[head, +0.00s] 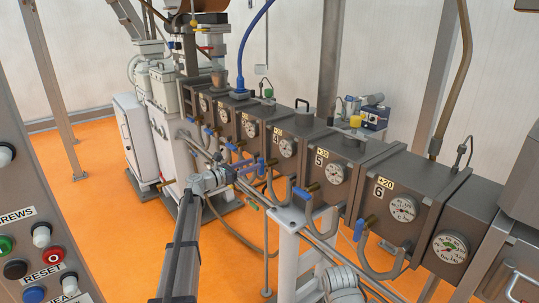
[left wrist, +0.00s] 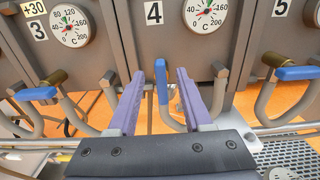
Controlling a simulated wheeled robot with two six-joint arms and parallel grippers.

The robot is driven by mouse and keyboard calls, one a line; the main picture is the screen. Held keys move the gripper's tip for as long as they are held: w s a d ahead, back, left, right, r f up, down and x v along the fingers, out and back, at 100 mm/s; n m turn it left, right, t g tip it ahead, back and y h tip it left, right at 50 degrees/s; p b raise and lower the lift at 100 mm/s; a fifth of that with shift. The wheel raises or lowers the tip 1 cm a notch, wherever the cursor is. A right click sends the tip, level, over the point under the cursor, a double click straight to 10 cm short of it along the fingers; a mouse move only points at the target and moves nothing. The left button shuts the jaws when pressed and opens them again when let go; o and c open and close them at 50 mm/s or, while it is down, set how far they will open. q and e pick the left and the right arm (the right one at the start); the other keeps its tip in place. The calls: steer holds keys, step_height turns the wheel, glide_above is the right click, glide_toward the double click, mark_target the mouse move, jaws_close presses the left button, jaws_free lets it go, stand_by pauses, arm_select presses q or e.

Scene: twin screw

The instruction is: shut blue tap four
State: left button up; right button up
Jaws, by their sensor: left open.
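Blue tap four (left wrist: 162,82) hangs below the plate marked 4 (left wrist: 153,12), its handle upright in the left wrist view. My left gripper (left wrist: 160,76) is open, one purple finger on each side of the handle. A gap shows on both sides, nearer on the left finger's side being hard to judge in depth. In the head view the left gripper (head: 257,169) is in front of the block marked 4 (head: 277,140), and the tap is mostly hidden there. My right gripper is not in view.
Tap three's blue handle (left wrist: 36,94) and tap five's (left wrist: 298,72) lie sideways beside the gripper. Tap six's blue handle (head: 359,229) is further right. Curved grey pipes hang below the blocks. A control panel (head: 35,240) stands at the left over the orange floor (head: 100,165).

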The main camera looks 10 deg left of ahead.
mark_target(263, 159)
arm_select(q)
steer(key=x, duration=0.8)
jaws_close()
stand_by(0.5)
